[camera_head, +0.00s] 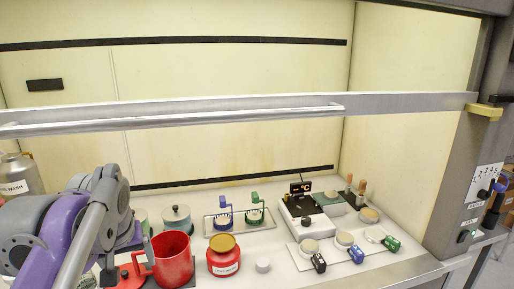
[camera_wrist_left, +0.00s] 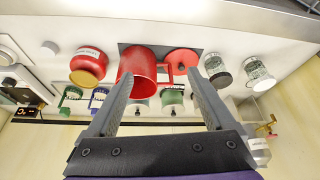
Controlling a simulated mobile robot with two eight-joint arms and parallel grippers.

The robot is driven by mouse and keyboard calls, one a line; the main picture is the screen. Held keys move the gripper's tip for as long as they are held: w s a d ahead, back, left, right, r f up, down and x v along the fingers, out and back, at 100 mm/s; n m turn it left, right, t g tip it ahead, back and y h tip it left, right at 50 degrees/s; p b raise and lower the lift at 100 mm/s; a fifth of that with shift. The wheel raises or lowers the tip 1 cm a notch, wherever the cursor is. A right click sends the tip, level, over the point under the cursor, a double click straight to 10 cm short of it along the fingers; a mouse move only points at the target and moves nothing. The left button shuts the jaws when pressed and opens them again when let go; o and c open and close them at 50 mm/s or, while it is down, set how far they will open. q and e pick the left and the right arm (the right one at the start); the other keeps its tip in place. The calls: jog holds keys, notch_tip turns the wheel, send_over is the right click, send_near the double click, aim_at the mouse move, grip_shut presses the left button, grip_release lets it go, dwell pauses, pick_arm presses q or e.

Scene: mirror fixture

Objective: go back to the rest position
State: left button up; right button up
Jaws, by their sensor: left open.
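My left arm (camera_head: 60,235), purple and grey, reaches in from the left in the head view; its fingertips cannot be made out there. In the left wrist view my left gripper (camera_wrist_left: 160,84) is open, its two grey fingers spread with nothing clamped between them. A red mug (camera_head: 173,260) stands upright just right of the arm on the hood floor. It also shows beyond the fingers in the left wrist view (camera_wrist_left: 140,62), partly covered by the left-hand finger. My right gripper is in neither view.
A red jar (camera_head: 224,262) with a yellow lid stands right of the mug. Behind are a grey-lidded pot (camera_head: 177,219) and a rack (camera_head: 240,221) with blue and green items. A balance-like device (camera_head: 306,222) stands further right. The sash bar (camera_head: 250,112) crosses above.

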pick_arm(q)
jog(key=s+d+f+m+h+p, duration=0.1)
jog(key=s+d+f, duration=0.3)
jog(key=s+f, duration=0.4)
jog(key=s+d+f+m+t+p, duration=0.1)
jog(key=s+d+f+m, duration=0.3)
jog(key=s+f, duration=0.4)
notch_tip(320, 180, down, 7)
jog(key=shift+s+d+f+h+p, duration=0.15)
jog(key=shift+s+h+p, duration=0.25)
jog(key=shift+p, duration=0.45)
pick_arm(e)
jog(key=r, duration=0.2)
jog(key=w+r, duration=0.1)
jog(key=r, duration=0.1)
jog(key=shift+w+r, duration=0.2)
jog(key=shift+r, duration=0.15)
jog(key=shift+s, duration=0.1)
